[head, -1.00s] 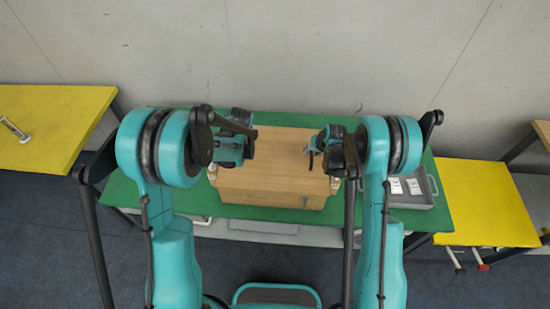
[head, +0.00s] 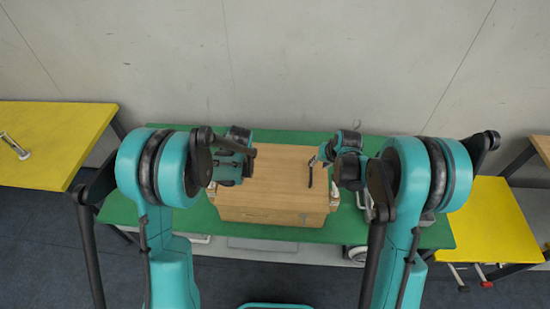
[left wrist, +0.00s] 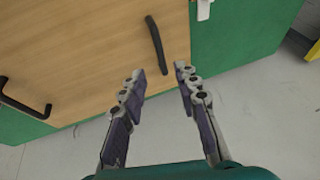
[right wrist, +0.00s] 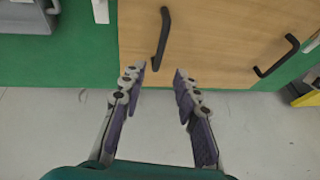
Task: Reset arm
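The light wooden box (head: 270,185) stands on the green table (head: 290,137) in the head view. A black handle (head: 310,176) shows on its top. My left gripper (left wrist: 160,72) is open and empty, with a black handle (left wrist: 157,45) just beyond its fingertips in the left wrist view. My right gripper (right wrist: 157,74) is also open and empty. A black handle (right wrist: 163,40) shows beyond its fingertips, apart from them. In the head view, my arms hide most of both grippers and the box's sides.
A yellow table (head: 50,140) stands at the left and another yellow table (head: 490,225) at the right. A grey tray (right wrist: 28,18) lies beside the box in the right wrist view; my right arm mostly hides it in the head view. A wall (head: 290,60) stands behind.

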